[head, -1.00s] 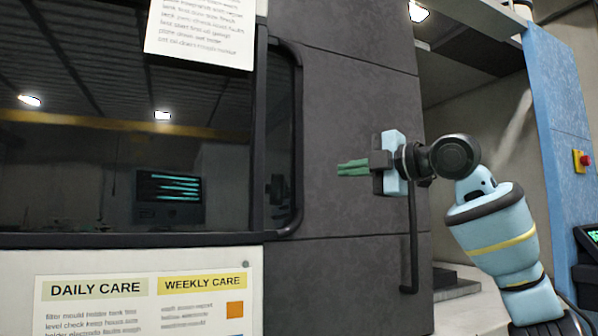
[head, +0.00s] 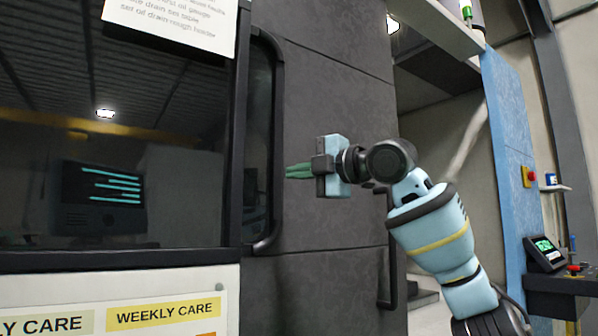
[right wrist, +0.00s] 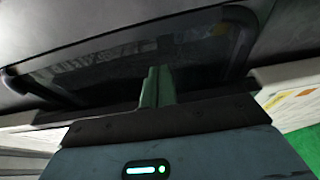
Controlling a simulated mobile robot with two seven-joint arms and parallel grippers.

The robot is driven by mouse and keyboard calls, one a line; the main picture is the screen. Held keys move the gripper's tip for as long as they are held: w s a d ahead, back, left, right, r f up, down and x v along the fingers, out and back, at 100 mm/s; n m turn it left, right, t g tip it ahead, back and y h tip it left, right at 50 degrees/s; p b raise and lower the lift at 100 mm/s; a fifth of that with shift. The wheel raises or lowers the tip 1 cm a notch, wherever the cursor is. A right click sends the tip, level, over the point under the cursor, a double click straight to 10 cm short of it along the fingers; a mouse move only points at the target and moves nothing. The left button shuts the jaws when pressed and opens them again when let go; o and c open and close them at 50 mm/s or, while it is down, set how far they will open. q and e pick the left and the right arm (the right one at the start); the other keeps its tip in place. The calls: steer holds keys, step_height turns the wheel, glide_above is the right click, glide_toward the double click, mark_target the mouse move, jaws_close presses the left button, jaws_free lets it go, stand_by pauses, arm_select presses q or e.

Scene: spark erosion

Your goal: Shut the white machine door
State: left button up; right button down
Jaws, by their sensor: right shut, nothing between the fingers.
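A machine front fills the left and middle of the head view. Its dark grey door-like panel (head: 330,80) has an upright black bar handle (head: 388,285) near its right edge; this face looks grey, not white. An open bay shows to the right of that edge. My right gripper (head: 288,172) is shut and empty, its green fingers pointing left in front of the panel, close to the black window frame (head: 277,110). In the right wrist view the shut fingers (right wrist: 157,85) stand before dark glass. I cannot tell whether they touch anything. My left gripper is not in view.
A dark window (head: 120,150) lies at left above a white section with a care sheet (head: 150,312). At right stand a blue post (head: 510,130) with a red button (head: 527,176) and a control box with a lit screen (head: 545,250).

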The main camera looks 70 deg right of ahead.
mark_target(273, 179)
steer(key=p+x, duration=0.1)
steer(key=x, duration=0.4)
steer(key=shift+w+d+p, duration=0.15)
steer(key=shift+w+p, duration=0.2)
steer(key=shift+p+x, duration=0.35)
steer(key=shift+x, duration=0.8)
steer(key=s+d, duration=0.2)
steer(key=shift+d+f, duration=0.1)
steer(key=shift+d, duration=0.15)
steer(key=shift+s+d, duration=0.1)
steer(key=shift+d, duration=0.2)
steer(key=shift+d, duration=0.1)
